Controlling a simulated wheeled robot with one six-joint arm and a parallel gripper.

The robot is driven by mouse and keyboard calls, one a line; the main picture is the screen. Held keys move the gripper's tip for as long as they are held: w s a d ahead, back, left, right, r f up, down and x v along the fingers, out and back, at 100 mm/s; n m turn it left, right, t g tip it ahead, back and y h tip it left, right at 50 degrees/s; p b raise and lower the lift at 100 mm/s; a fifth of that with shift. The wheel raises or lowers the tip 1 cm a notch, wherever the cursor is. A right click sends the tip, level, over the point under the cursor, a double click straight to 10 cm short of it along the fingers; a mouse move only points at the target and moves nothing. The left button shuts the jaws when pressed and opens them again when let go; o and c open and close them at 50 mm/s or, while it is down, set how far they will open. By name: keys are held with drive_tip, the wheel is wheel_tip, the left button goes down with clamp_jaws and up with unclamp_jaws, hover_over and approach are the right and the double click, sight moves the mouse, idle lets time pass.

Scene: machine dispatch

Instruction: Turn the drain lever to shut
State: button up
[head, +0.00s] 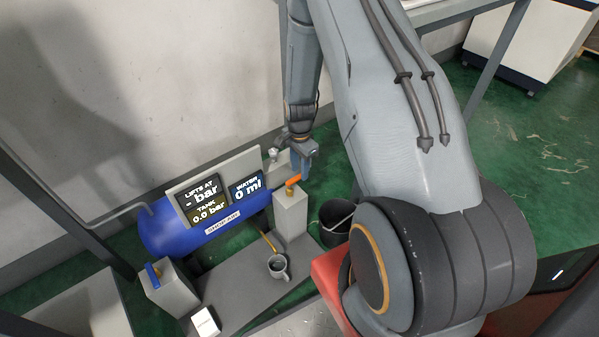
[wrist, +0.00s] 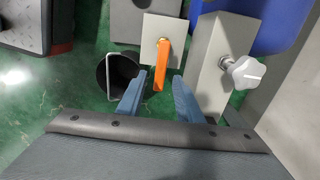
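An orange lever (head: 293,180) sits on top of a grey post (head: 290,214) at the right end of the blue tank (head: 180,235); no label names it as the drain lever. In the wrist view the orange lever (wrist: 162,68) points toward my gripper (wrist: 158,92). My gripper is open, with one blue-grey finger on each side of the lever's free end. I cannot tell whether either finger touches it. In the head view my gripper (head: 302,168) is just behind the lever. A blue lever (head: 153,273) stands on another grey post at the left.
A white knob (wrist: 246,72) on a grey block is close to the right finger. A dark bucket (head: 335,222) stands right of the post. A metal cup (head: 278,266) is below a yellow pipe (head: 268,240). The display (head: 208,200) reads tank 0.0 bar, water 0 ml.

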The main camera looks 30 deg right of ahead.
drive_tip(key=shift+f, duration=0.75)
clamp_jaws()
